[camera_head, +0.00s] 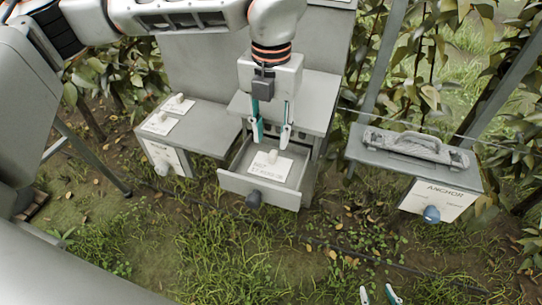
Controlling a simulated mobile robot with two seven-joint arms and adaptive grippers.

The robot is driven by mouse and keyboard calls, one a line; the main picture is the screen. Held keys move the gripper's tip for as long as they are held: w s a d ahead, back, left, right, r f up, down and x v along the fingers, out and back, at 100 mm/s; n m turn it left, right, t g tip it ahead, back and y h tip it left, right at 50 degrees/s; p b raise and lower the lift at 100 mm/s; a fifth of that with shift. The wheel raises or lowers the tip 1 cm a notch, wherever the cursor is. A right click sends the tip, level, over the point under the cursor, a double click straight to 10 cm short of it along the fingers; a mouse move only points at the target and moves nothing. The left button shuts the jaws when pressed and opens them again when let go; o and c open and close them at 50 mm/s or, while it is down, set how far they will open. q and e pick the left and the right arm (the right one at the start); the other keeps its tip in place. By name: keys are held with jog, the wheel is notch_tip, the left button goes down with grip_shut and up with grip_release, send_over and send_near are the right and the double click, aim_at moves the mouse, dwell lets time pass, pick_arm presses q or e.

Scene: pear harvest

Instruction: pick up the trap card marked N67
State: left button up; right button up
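A white card (268,171) with an upright pale grip lies in an open drawer (233,184); its print is too small to read. My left gripper (271,137) points down above the drawer, fingers apart, with the card's grip just below and between the fingertips. I see no contact. Two more white cards with pale grips, a front one (158,126) and a rear one (178,106), lie on the left cabinet top. I cannot tell which card is N67. My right gripper (379,295) shows only its fingertips at the bottom edge, apart and empty.
The drawer has a dark knob (253,199). The left cabinet (205,140) stands beside it. At right, a grey box marked ANCHOR (437,198) has a blue knob, and a grey handled object (413,149) lies on it. Posts and foliage stand behind; grass in front is open.

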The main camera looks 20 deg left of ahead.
aim_at(272, 156)
pick_arm(q)
jog(key=shift+s+f, duration=0.1)
jog(key=shift+f, duration=0.85)
jog(key=f, duration=0.4)
jog(key=shift+w+f, duration=0.2)
jog(key=shift+f, duration=0.2)
jog(key=c, duration=0.8)
